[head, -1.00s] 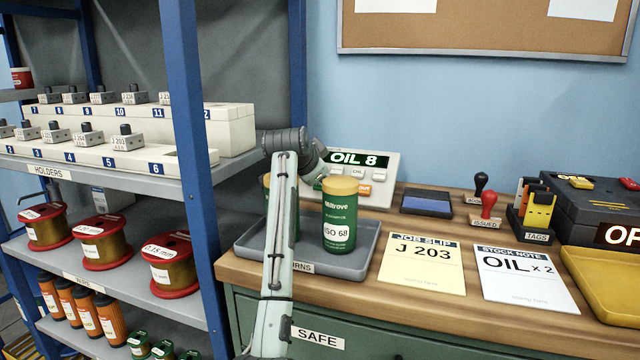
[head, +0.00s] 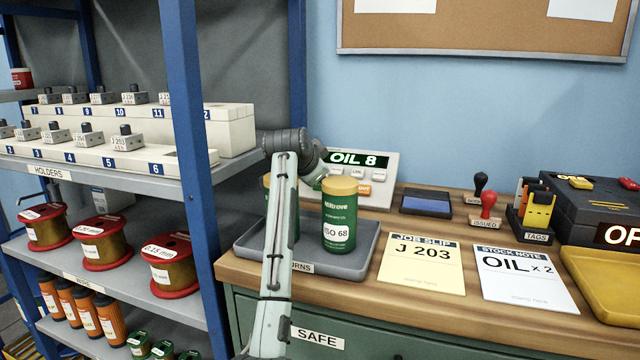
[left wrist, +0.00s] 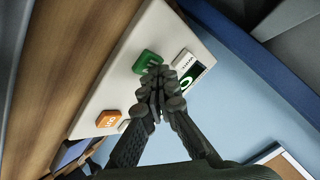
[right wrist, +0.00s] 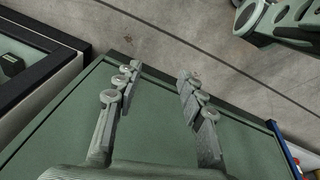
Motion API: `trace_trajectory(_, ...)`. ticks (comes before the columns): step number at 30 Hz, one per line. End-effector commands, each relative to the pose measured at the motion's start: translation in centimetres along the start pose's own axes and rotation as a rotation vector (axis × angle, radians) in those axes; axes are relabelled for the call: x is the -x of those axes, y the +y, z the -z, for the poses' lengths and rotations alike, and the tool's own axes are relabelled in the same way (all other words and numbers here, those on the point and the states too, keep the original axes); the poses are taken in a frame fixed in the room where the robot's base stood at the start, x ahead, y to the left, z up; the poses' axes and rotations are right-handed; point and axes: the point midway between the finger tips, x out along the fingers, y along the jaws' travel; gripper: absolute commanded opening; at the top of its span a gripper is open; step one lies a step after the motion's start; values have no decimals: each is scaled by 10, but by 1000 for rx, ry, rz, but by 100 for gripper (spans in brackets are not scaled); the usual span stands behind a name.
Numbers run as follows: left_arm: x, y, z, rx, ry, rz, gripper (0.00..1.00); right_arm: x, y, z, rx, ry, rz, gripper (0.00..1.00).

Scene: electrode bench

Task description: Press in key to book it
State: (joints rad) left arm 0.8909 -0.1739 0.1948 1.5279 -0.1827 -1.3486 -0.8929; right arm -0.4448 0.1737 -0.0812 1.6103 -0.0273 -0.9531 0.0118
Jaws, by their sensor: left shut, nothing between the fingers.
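The terminal (head: 385,165) is a pale sloped box at the back of the bench. Its display (head: 358,159) reads OIL 8. In the left wrist view, the green key (left wrist: 145,61) is close by the tips of my left gripper (left wrist: 156,78). The gripper is shut and empty, and its tips overlap the key's edge; I cannot tell whether they touch it. The orange key (left wrist: 107,119) lies farther along the panel and also shows in the head view (head: 363,188). My right gripper (right wrist: 160,82) is open and empty over a green surface.
A green oil can (head: 339,225) stands in the grey returns tray (head: 360,262), in front of the terminal. My left arm partly hides a second can. A job slip (head: 422,265), a stock note (head: 525,278) and stamps (head: 487,205) lie to the right. A shelf post (head: 190,150) rises at the left.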

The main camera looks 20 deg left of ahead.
Motion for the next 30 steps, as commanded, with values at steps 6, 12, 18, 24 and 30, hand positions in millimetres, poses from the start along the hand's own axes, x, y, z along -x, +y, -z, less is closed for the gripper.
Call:
trace_trajectory(6,5,0,-2,1,-9,-7,0,0,2,6,0,9,-3,40)
trace_trajectory(12,8,-2,0,0,-5,-4,0,0,2,6,0,9,-3,40)
trace_trajectory(18,13,-6,4,0,-2,0,0,0,1,4,1,5,-2,40)
trace_trajectory(24,29,-15,14,0,0,2,0,0,0,-4,2,-4,0,40)
trace_trajectory(30,44,-23,22,0,0,2,0,0,-1,-6,2,-8,1,40)
